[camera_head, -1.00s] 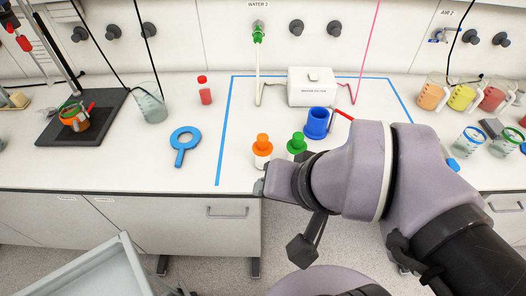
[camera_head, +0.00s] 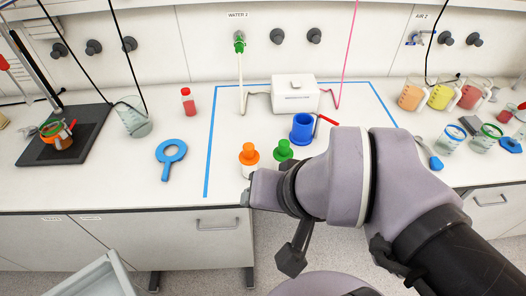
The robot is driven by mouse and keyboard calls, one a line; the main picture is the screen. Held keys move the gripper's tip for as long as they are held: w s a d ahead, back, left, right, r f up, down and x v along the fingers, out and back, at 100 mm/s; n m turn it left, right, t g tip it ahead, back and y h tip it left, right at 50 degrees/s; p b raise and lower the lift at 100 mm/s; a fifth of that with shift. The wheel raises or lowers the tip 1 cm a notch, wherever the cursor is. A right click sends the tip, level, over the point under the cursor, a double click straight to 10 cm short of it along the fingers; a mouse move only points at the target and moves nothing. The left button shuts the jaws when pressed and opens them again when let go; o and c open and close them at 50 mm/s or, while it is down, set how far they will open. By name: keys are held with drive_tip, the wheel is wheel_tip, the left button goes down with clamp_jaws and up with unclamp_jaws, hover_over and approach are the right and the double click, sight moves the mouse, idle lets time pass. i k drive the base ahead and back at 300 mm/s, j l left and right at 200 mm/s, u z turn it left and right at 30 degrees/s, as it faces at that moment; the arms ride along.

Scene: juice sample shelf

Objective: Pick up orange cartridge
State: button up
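The orange cartridge (camera_head: 249,155) stands upright near the front edge of the bench, with an orange flanged top and a white lower body. Its lower part is partly covered by the end of my arm. My gripper (camera_head: 248,194) is at the bench's front edge, just below the cartridge in the picture. Its fingers are too small and hidden to tell whether they are open or shut, and contact with the cartridge cannot be made out.
A green cartridge (camera_head: 284,150) stands close on the right, with a blue cylinder (camera_head: 302,127) behind it. A white box (camera_head: 295,97) sits further back. A blue ring tool (camera_head: 171,155) lies left, outside the blue tape outline (camera_head: 209,155). Bench between them is clear.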

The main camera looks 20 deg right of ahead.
sight(249, 157)
drive_tip(key=i+l+u, duration=0.1)
drive_tip(key=l+u, duration=0.15)
drive_tip(key=u, duration=0.15)
drive_tip(key=l+u, duration=0.6)
drive_tip(key=u, duration=0.25)
